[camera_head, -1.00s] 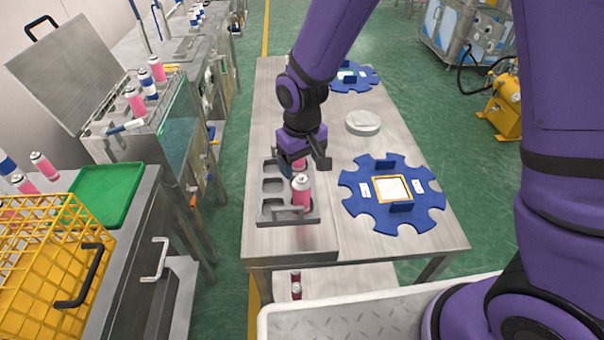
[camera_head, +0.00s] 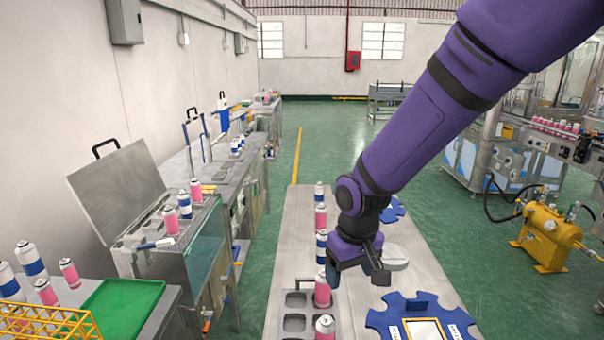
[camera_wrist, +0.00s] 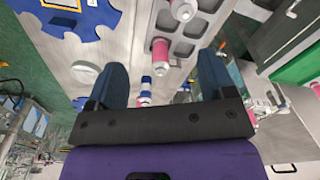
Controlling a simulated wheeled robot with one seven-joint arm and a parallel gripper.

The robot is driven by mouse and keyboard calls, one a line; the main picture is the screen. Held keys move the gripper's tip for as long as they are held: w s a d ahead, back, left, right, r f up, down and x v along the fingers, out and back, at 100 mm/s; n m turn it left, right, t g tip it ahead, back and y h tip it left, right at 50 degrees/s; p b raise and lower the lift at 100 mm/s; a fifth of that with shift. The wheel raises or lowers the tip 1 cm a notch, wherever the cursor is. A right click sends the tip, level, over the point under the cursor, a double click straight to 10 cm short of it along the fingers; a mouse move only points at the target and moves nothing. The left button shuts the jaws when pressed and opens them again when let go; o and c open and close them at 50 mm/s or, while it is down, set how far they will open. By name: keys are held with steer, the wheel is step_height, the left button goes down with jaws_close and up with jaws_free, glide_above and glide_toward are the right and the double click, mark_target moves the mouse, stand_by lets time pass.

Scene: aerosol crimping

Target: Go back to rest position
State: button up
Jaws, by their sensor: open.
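My gripper (camera_head: 357,279) is open and empty above the steel table (camera_head: 420,262), at the end of my purple arm. Its two blue fingers are apart in the wrist view (camera_wrist: 160,85). A grey tray (camera_head: 290,328) with square pockets lies under and left of it. Two pink cans stand in the tray's right column, one pink can (camera_head: 322,290) just left of the gripper and another pink can (camera_head: 325,328) nearer. More cans, blue-and-white (camera_head: 321,245) and pink (camera_head: 320,216), stand in a row farther back.
A blue notched disc (camera_head: 380,322) with a framed square lies at the table's front right. A round pale disc (camera_head: 395,257) lies behind it. To the left are a green tray (camera_head: 125,305), a yellow basket (camera_head: 45,325) and an open-lidded steel machine (camera_head: 120,195).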

steer(key=s+d+r+m+t, duration=0.1)
steer(key=s+d+r, duration=0.2)
steer(key=d+r, duration=0.35)
steer(key=s+d+r+m+t, duration=0.1)
steer(key=s+d+r, duration=0.2)
steer(key=d+r, duration=0.4)
steer(key=s+d+r+m+t, duration=0.1)
steer(key=s+d+r, duration=0.2)
steer(key=s, duration=0.3)
steer(key=s+d+r+m+t, duration=0.1)
steer(key=s+d+r, duration=0.3)
steer(key=s, duration=0.2)
steer(key=shift+s+m, duration=0.3)
steer(key=shift+s, duration=0.05)
steer(key=shift+a+r, duration=0.1)
steer(key=shift+c, duration=0.3)
